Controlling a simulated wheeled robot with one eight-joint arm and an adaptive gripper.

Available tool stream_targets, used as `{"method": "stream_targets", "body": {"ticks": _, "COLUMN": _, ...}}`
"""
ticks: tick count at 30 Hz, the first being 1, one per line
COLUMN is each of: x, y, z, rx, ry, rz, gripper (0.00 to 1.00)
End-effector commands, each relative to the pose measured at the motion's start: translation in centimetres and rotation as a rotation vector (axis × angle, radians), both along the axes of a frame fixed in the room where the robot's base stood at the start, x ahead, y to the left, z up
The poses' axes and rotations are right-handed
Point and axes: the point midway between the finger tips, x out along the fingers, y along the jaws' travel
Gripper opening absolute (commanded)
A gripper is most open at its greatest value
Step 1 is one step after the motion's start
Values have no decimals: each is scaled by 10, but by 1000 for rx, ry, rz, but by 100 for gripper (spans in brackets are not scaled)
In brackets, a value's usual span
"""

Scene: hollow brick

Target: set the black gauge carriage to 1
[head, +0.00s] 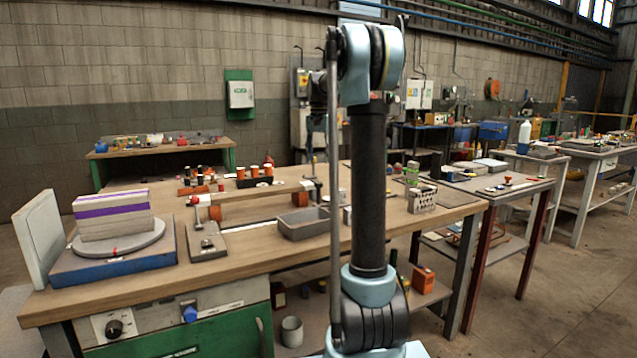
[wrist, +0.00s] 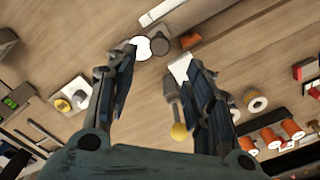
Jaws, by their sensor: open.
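My gripper (wrist: 158,80) is open in the wrist view, its two dark fingers spread above the wooden bench with nothing held between them. A pale block (wrist: 181,68) shows beside the right finger, and a yellow ball-shaped knob (wrist: 180,131) shows between the fingers, nearer the palm. I cannot tell which part is the black gauge carriage, and no scale numbers are readable. In the head view my arm hides part of the bench.
Orange spools (wrist: 270,138) lie at the right in the wrist view; a box with a green display (wrist: 14,102) is at the left.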

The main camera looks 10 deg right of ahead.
Motion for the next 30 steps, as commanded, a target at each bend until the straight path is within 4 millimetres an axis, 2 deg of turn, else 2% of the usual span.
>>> {"method": "stream_targets", "body": {"ticks": 9, "x": 0, "y": 0, "z": -56, "rx": 0, "ry": 0, "rz": 0, "gripper": 47}}
{"method": "stream_targets", "body": {"ticks": 15, "x": 0, "y": 0, "z": -82, "rx": 0, "ry": 0, "rz": 1, "gripper": 47}}
{"method": "stream_targets", "body": {"ticks": 21, "x": 0, "y": 0, "z": -95, "rx": 0, "ry": 0, "rz": 1, "gripper": 47}}
{"method": "stream_targets", "body": {"ticks": 30, "x": 0, "y": 0, "z": -96, "rx": 0, "ry": 0, "rz": 1, "gripper": 47}}
